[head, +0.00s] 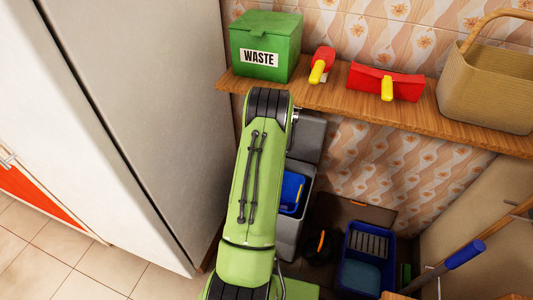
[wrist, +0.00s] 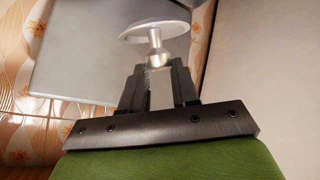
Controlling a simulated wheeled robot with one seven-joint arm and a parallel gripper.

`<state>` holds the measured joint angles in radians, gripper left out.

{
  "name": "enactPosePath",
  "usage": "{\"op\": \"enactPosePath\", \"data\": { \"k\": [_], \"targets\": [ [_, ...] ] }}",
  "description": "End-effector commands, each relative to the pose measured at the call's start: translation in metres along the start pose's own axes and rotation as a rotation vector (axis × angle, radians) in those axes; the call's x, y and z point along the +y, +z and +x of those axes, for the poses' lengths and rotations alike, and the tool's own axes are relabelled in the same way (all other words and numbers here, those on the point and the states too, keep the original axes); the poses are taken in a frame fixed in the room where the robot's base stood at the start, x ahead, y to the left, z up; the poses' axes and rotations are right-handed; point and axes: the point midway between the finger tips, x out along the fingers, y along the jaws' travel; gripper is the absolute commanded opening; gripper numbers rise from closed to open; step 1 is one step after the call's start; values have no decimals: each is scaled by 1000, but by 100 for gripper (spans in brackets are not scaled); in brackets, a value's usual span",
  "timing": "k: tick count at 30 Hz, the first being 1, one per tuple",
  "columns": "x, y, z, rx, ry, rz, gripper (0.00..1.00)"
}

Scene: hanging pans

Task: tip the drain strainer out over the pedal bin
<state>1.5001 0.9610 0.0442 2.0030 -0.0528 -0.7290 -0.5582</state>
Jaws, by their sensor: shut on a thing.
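The drain strainer (wrist: 155,30) shows in the wrist view as a pale, round, shallow disc on a short metal stem. My gripper (wrist: 158,78) is shut on the stem, and the disc stands out beyond the fingertips, slightly tilted. I cannot tell what the strainer holds. In the head view my green arm hides the gripper and the strainer. The grey pedal bin (head: 287,236) stands below the shelf, partly behind my arm. Its lid (head: 306,138) is raised, and a blue liner or bucket (head: 291,190) shows inside.
A wooden shelf (head: 335,101) holds a green WASTE box (head: 266,46), red tools with yellow handles (head: 386,82) and a wicker basket (head: 490,75). A tall pale cabinet (head: 120,110) stands left. A blue bucket (head: 366,258) and a blue-handled tool (head: 464,254) are lower right.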

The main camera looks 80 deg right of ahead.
Motion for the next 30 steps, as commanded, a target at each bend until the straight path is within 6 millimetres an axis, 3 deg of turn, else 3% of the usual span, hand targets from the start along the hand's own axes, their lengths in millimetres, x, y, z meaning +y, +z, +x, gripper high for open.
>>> {"op": "enactPosePath", "data": {
  "k": [1, 15, 30],
  "targets": [
    [3, 8, 4, 25, -13, 42, 0],
    [8, 13, 3, 170, -142, 261, 0],
    [11, 9, -2, 205, -174, 311, 0]
  ]
}}
